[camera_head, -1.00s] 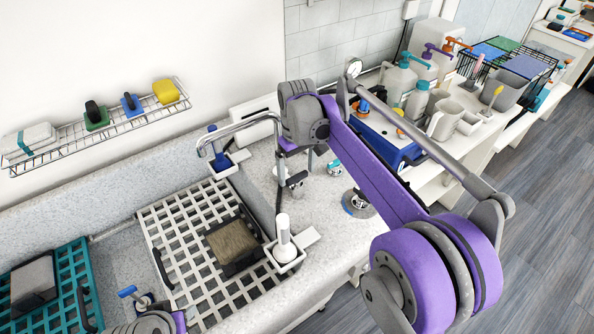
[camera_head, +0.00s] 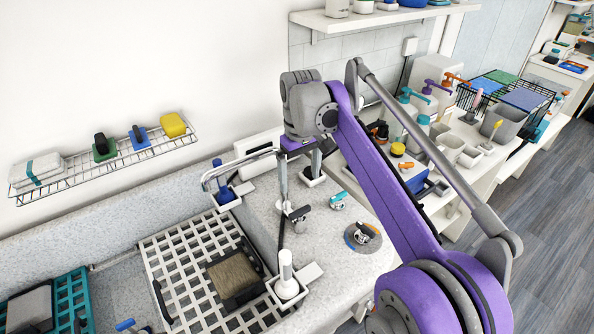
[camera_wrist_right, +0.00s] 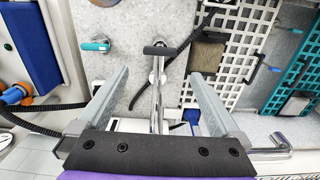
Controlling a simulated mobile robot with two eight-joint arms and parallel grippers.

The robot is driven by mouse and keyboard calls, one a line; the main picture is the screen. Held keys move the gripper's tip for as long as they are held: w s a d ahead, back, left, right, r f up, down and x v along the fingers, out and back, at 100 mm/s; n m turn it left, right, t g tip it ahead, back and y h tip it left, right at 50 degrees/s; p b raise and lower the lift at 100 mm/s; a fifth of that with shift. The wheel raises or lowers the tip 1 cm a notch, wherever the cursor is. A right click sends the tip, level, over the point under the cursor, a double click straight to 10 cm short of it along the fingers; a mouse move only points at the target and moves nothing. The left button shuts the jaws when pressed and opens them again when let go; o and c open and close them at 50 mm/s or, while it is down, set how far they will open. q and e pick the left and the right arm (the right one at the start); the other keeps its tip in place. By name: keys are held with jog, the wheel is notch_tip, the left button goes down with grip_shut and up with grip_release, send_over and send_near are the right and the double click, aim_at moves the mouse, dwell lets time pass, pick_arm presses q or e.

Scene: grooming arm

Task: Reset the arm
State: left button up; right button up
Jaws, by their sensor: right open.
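A chrome bent tube, which looks like the grooming arm (camera_head: 238,163), stands over the grey counter and reaches left. Its free end hangs near a small white holder. In the right wrist view a chrome post (camera_wrist_right: 157,100) stands between my fingers, below a black T-shaped handle (camera_wrist_right: 160,50). That handle shows in the head view (camera_head: 298,213) just below the gripper. My right gripper (camera_head: 298,180) points down, its fingers apart and empty; it also shows in the right wrist view (camera_wrist_right: 158,76). I cannot tell whether a finger touches the tube. My left gripper is out of view.
A white grate (camera_head: 165,250) with a brown pad (camera_head: 234,273) lies left. A teal-handled fixture (camera_head: 338,201) and a round fixture (camera_head: 362,236) sit right of my gripper. A white holder (camera_head: 287,290) stands in front. Pump bottles (camera_head: 418,130) crowd the back right.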

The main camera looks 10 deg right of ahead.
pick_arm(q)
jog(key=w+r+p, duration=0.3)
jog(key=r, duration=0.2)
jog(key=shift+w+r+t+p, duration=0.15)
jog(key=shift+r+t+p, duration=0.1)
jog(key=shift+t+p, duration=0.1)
pick_arm(e)
jog(key=s+d+f+m+t, duration=0.1)
jog(key=s+f+t, duration=0.1)
jog(key=s, duration=0.5)
jog(key=s+f+m+t, duration=0.1)
jog(key=s+f+t, duration=0.1)
jog(key=s+f, duration=0.3)
jog(key=s+d+f+m+t, duration=0.1)
jog(key=s+f, duration=0.3)
jog(key=s, duration=0.6)
jog(key=shift+s+d+m+t, duration=0.2)
jog(key=shift+d+m+t, duration=0.2)
jog(key=shift+t, duration=0.3)
